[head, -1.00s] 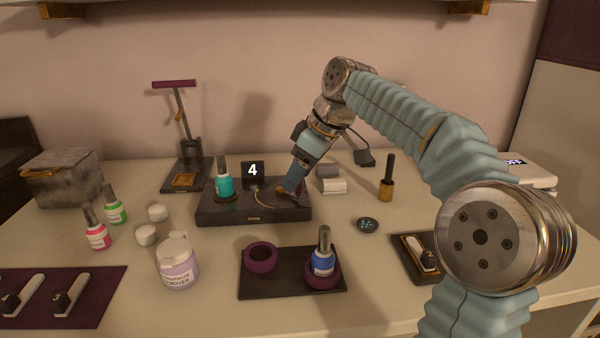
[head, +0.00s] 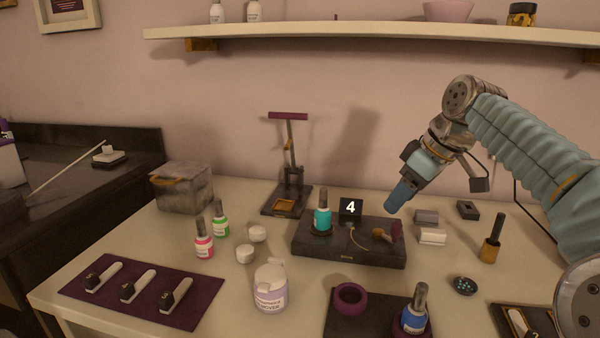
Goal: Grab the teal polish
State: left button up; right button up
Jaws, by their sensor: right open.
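The teal polish (head: 323,217) is a small bottle with a dark cap. It stands upright on the left part of a dark stand (head: 350,250), in front of a black sign with a white 4 (head: 350,207). My right gripper (head: 396,200) hangs above the right end of that stand, pointing down and to the left. It is to the right of the polish, apart from it, and holds nothing that I can see. My left gripper is out of view.
A blue polish (head: 413,314) sits in a purple ring holder at the front. Pink (head: 204,240) and green (head: 220,219) polishes, white jars and a remover jar (head: 270,288) stand to the left. A press (head: 289,175) stands behind. A purple mat (head: 142,293) holds several swatches.

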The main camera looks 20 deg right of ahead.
aim_at(321, 216)
jog(key=k, duration=1.5)
